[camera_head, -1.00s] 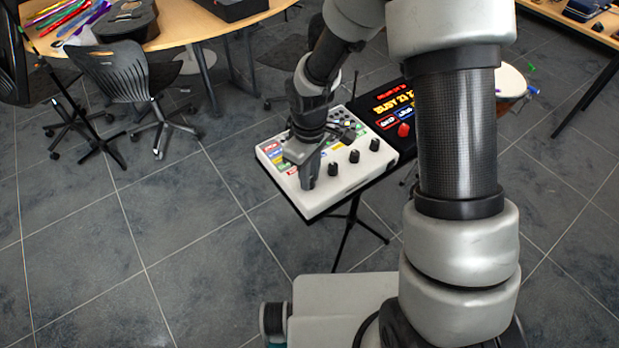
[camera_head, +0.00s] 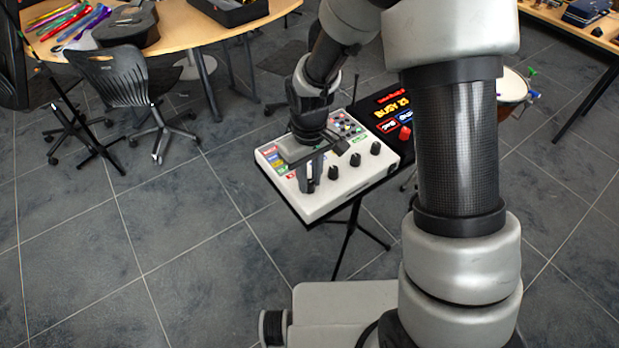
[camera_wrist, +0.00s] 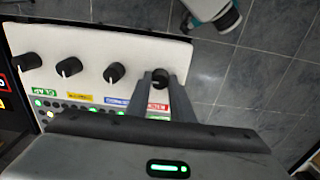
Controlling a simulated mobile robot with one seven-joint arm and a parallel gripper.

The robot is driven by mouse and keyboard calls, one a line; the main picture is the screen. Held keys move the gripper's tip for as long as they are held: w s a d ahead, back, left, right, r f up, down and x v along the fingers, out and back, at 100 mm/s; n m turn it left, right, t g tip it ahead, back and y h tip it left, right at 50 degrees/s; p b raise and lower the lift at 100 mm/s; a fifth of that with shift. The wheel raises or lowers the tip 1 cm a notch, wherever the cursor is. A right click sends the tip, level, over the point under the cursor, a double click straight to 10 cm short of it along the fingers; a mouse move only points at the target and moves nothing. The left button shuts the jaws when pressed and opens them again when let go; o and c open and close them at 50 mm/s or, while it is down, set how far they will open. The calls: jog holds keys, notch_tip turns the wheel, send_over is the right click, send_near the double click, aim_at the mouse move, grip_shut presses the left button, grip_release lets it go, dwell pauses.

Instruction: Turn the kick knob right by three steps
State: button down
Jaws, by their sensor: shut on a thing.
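The white drum machine (camera_head: 325,205) has a row of black knobs along its front edge. The kick knob (camera_wrist: 160,77) is the end knob of that row, beside the red label (camera_wrist: 158,107). My gripper (camera_wrist: 161,80) has one finger on each side of this knob and is shut on it. In the head view my gripper (camera_head: 310,182) points down at the machine's front left, and its fingers mostly hide the kick knob. The knob's pointer mark cannot be read clearly.
Three more knobs follow in the row, the closest being a black knob (camera_wrist: 113,72). Floor (camera_head: 220,250) in front is clear.

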aim_at(309, 182)
jog(key=c, duration=1.5)
grip_release()
jog(key=shift+c, duration=0.2)
notch_tip(309, 182, up, 17)
jog(key=p, duration=0.1)
jog(key=shift+r, duration=0.2)
jog(key=s+d+r+m+t+p, duration=0.5)
jog(key=s+d+r, duration=0.8)
jog(key=s+r, duration=0.3)
jog(key=shift+r+m+t, duration=0.3)
jog(key=shift+m, duration=0.6)
